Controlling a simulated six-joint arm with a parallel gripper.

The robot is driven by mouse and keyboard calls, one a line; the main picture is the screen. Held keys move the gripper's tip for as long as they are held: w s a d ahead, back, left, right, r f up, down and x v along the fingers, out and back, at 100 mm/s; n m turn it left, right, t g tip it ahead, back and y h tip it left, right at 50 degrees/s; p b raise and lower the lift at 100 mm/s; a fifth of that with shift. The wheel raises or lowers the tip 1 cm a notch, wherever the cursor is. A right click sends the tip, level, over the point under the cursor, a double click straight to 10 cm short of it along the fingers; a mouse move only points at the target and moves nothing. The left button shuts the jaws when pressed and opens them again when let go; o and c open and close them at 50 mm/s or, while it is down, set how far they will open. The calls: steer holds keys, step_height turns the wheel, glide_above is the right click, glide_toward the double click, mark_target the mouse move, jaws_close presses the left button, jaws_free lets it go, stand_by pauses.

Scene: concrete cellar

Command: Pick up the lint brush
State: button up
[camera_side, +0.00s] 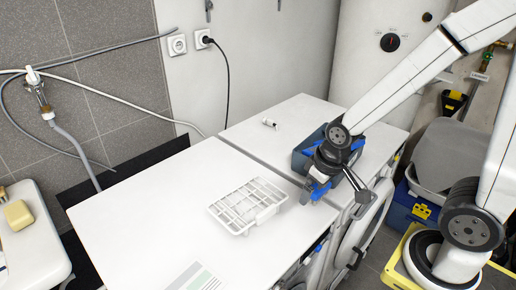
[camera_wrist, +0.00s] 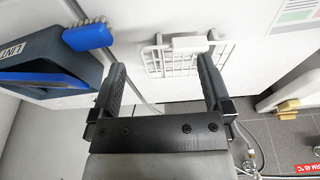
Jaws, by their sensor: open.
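In the side view my wrist covers part of the bin (camera_side: 300,160), and I cannot pick out the brush for sure. My gripper (camera_wrist: 160,68) is open, with nothing between its fingers. In the wrist view the brush head lies left of the left finger, apart from it.
A white wire rack (camera_side: 248,204) lies on the white machine top (camera_side: 150,195), and shows beyond my fingers in the wrist view (camera_wrist: 175,55). A small white item (camera_side: 268,122) lies behind the bin. A sink with yellow soap (camera_side: 18,214) stands left. The top around the rack is mostly clear.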

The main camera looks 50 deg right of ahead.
steer(key=m, duration=0.1)
steer(key=m+g, duration=0.2)
steer(key=m, duration=1.4)
glide_above(318, 191)
steer(key=w+d, duration=0.1)
steer(key=d, duration=0.1)
steer(key=f, duration=0.7)
steer(key=shift+a+f, duration=0.1)
steer(key=shift+a, duration=0.15)
steer(key=shift+w+d+f+m+g, duration=0.1)
steer(key=shift+d+f+m+g, duration=0.2)
steer(key=shift+d, duration=0.15)
steer(key=shift+f, duration=0.1)
steer(key=shift+f, duration=1.2)
steer(key=shift+f, duration=0.15)
steer(key=shift+a+f, duration=0.15)
steer(key=shift+f, duration=2.3)
